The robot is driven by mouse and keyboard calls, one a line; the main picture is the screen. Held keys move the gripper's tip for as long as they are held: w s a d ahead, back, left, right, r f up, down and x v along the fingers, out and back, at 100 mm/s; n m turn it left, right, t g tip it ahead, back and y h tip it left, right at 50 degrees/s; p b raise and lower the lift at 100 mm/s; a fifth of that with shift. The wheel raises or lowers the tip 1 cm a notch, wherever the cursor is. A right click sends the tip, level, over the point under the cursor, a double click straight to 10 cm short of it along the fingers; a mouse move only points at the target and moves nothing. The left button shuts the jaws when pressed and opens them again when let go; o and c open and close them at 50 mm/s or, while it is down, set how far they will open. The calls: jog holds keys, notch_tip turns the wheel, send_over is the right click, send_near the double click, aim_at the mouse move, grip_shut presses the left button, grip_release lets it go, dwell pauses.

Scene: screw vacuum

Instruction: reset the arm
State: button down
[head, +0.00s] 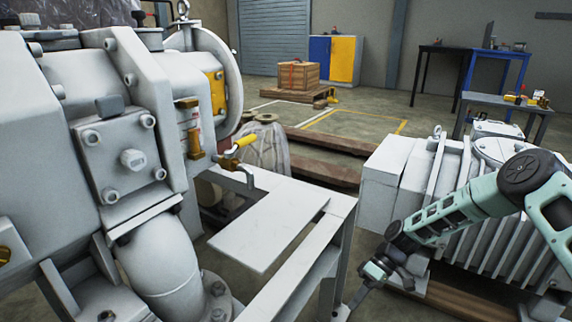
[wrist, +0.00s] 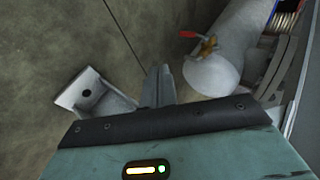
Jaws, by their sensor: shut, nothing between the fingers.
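My arm (head: 450,212), pale green with dark joints, reaches in from the right of the head view and slopes down to the left. My gripper (head: 357,298) points down near the bottom edge, between the white frame stand and the ribbed machine. In the wrist view my gripper (wrist: 158,84) shows its two grey fingers together, with nothing between them, above the concrete floor.
A large grey vacuum machine (head: 160,250) fills the left. A white frame stand (head: 280,215) is in the middle, a ribbed grey machine (head: 385,180) at right. In the wrist view, a grey bracket (wrist: 92,94) and a pipe with a red-handled valve (wrist: 207,46) flank the fingers.

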jog(key=s+d+r+m+t+h, duration=0.3)
jog(key=s+d+r, duration=0.15)
jog(key=r, duration=0.55)
jog(key=s+d+r+m+t+h, duration=0.25)
jog(key=s+r, duration=0.25)
jog(key=r, duration=0.4)
jog(key=s+d+r+m+t+h, duration=0.25)
jog(key=s+d+r, duration=0.25)
jog(key=r, duration=0.5)
jog(key=s+a+r+n+g+p, duration=0.1)
jog(key=s+a+r+n+p, duration=0.3)
jog(key=s+a+r+p, duration=0.4)
jog(key=s+a+r+n+g+p, duration=0.2)
jog(key=s+a+r+n+p, duration=0.3)
jog(key=a, duration=0.6)
notch_tip(320, 180, up, 37)
jog(key=m+p, duration=0.1)
jog(key=p, duration=3.4)
jog(key=shift+s+d+m+y, duration=0.2)
jog(key=shift+d+m+y, duration=0.1)
jog(key=shift+m, duration=0.1)
